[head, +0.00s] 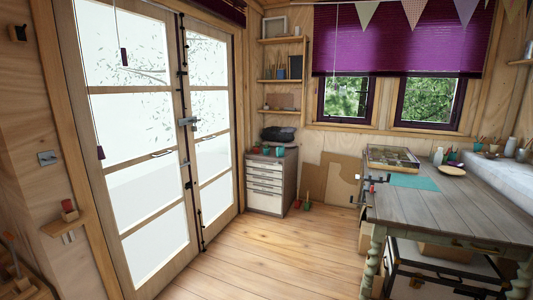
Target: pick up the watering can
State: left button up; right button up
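I cannot make out a watering can anywhere in the head view. A dark rounded object (278,134) sits at the back of the drawer cabinet's top; it is too small and dark to name. Small green and red items (266,150) stand in front of it. Neither of my grippers shows.
A grey wooden table (460,205) with a tray (393,158) and green mat (414,182) fills the right. A black-and-white trunk (440,275) is under it. Glazed doors (150,150) line the left. The plank floor (255,255) between is clear.

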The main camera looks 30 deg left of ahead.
aim_at(281, 150)
jog(key=i+j+u, duration=0.35)
jog(key=i+u, duration=0.3)
jog(key=i, duration=0.15)
jog(key=i+j+u, duration=0.1)
jog(key=i+u, duration=0.25)
jog(key=i, duration=3.05)
jog(key=i+j+z, duration=0.15)
jog(key=i+z, duration=0.15)
jog(key=i, duration=0.55)
